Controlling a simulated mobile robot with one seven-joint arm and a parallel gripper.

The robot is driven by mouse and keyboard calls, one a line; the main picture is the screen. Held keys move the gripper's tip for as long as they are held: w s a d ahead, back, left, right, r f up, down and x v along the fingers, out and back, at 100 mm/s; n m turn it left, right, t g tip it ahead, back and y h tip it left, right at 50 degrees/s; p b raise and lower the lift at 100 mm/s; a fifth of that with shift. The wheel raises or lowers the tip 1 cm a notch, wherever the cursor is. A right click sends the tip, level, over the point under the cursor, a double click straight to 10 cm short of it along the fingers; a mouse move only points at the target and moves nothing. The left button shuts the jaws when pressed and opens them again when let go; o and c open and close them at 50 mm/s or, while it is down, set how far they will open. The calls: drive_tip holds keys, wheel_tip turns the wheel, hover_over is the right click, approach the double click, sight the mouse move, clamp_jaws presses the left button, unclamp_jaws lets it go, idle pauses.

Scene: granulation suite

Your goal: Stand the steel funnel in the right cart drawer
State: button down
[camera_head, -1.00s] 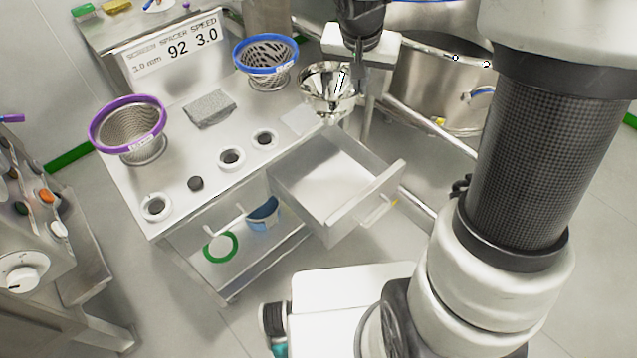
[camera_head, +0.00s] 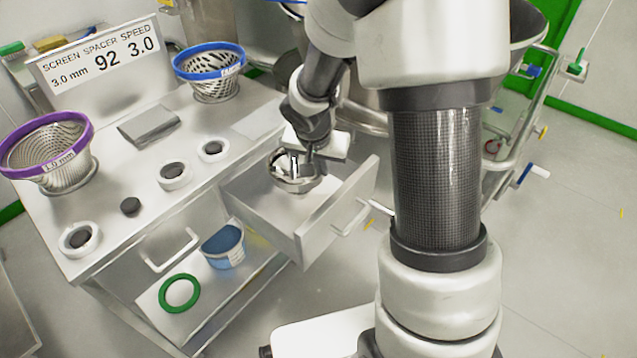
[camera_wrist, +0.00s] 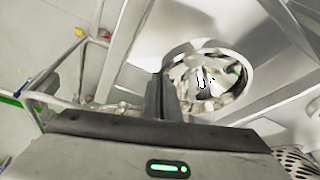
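The shiny steel funnel (camera_head: 284,181) is at the open right cart drawer (camera_head: 340,212), inside its outline in the head view, wide mouth up and roughly upright. My gripper (camera_head: 303,163) is above it, with its fingers shut on the funnel's rim. In the wrist view the fingers (camera_wrist: 165,95) meet the left edge of the funnel (camera_wrist: 218,72). The funnel's lower end is hidden, so I cannot tell whether it touches the drawer floor.
The cart top (camera_head: 195,205) holds a purple-rimmed screen (camera_head: 50,150), a blue-rimmed screen (camera_head: 212,70), a grey block (camera_head: 149,125) and several small round parts. A green ring (camera_head: 180,293) and a blue-and-white tub (camera_head: 224,247) sit on the shelf below. The drawer floor around the funnel looks clear.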

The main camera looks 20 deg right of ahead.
drive_tip(key=shift+f+b, duration=0.65)
drive_tip(key=shift+f, duration=1.2)
drive_tip(key=shift+f+b, duration=0.3)
drive_tip(key=shift+b, duration=0.1)
drive_tip(key=c, duration=2)
unclamp_jaws()
drive_tip(key=shift+r, duration=0.1)
drive_tip(key=shift+c, duration=0.2)
